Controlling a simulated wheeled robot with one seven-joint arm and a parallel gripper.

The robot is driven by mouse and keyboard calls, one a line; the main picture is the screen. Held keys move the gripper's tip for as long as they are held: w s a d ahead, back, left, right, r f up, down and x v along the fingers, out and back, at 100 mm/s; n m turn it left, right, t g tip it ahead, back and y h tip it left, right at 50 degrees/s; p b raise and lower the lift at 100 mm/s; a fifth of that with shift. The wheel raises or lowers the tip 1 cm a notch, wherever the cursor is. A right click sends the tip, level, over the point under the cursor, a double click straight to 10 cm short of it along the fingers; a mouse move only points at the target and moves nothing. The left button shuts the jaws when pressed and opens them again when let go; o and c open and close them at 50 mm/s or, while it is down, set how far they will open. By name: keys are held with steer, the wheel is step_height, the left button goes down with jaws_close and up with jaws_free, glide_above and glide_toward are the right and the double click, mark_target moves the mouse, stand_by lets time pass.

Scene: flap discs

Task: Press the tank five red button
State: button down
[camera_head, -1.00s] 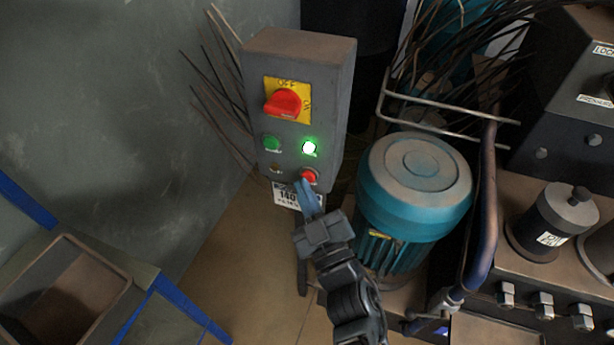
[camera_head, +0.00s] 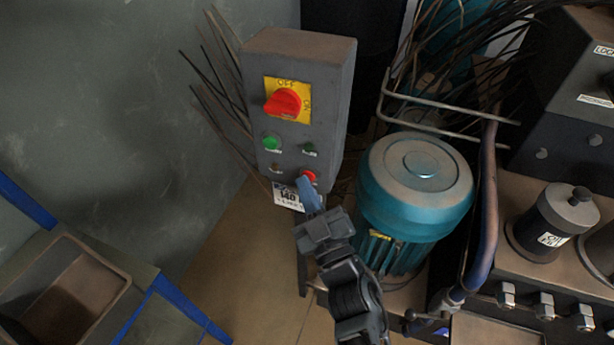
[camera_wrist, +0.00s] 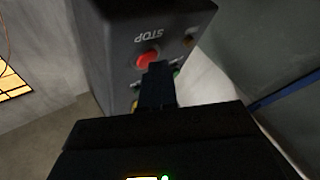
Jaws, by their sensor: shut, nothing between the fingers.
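A grey control box (camera_head: 325,120) stands in the upper middle of the head view. It has a red rotary switch (camera_head: 283,102) on a yellow plate, a green button (camera_head: 271,142), a dark green lamp (camera_head: 309,149) and a red button (camera_head: 309,177) at lower right. My gripper (camera_head: 306,184) is shut and empty, its blue-grey fingertips right at the lower edge of the red button. In the wrist view the red button (camera_wrist: 148,59) sits under the word STOP, just beyond the dark fingers (camera_wrist: 157,70). Whether the tips touch it I cannot tell.
A teal motor (camera_head: 415,190) stands close to the right of my arm, with a bent metal rail (camera_head: 440,125) behind it. Loose wires (camera_head: 222,95) stick out left of the box. A brown tray (camera_head: 62,290) lies at lower left.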

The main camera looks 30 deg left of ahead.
steer(key=shift+s+d, duration=0.25)
steer(key=shift+s, duration=0.6)
steer(key=s, duration=0.2)
steer(key=s+d+p, duration=0.1)
steer(key=s, duration=0.2)
steer(key=shift+d, duration=0.1)
stand_by(0.8)
